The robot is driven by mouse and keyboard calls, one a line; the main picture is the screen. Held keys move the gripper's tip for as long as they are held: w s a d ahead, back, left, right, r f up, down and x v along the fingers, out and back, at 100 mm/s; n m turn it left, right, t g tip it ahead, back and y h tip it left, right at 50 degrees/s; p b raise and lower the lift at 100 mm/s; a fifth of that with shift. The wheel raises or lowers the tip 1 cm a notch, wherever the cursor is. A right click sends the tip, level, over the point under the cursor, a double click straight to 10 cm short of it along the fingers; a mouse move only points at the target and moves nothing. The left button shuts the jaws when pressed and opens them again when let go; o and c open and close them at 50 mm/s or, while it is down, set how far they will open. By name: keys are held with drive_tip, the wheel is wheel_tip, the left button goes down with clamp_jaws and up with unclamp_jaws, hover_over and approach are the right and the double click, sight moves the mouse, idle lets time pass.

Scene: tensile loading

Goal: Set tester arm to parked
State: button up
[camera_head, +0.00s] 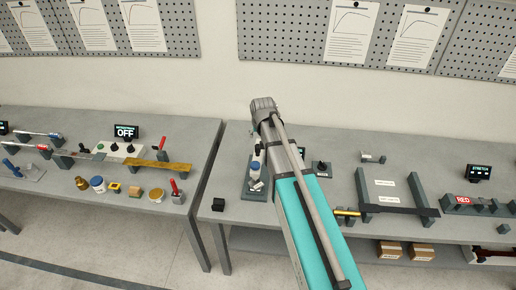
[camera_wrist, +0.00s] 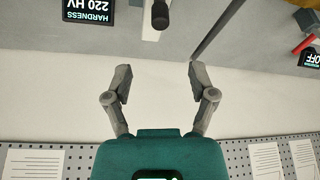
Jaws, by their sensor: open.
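My gripper (camera_wrist: 158,78) is open and empty in the wrist view, its two fingers wide apart against the pale wall. In the head view my arm crosses the right bench and covers much of what stands behind it; my fingers cannot be made out there. A small bench device (camera_head: 256,188) with a grey base and blue and white parts stands just left of my arm, partly covered. A black display (camera_wrist: 88,10) reading "HARDNESS 220 HV" shows upside down in the wrist view. I cannot tell which part is the tester arm or how it is set.
The left bench (camera_head: 90,115) holds bars on supports, small jars and an "OFF" display (camera_head: 126,132). A gap separates it from the right bench (camera_head: 460,150). A dark frame (camera_head: 400,210) and "STRETCH" display (camera_head: 479,172) stand to the right. Pegboards (camera_head: 280,40) line the wall.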

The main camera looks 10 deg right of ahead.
sight(258, 148)
drive_tip(key=shift+f, duration=0.1)
drive_tip(key=b+x, duration=1.2)
drive_tip(key=x, duration=0.1)
drive_tip(key=shift+f+b, duration=0.25)
drive_tip(key=shift+b, duration=0.05)
drive_tip(key=shift+w, duration=0.1)
idle(0.5)
clamp_jaws()
drive_tip(key=shift+d, duration=0.35)
drive_tip(key=shift+a, duration=0.25)
drive_tip(key=shift+d, duration=0.1)
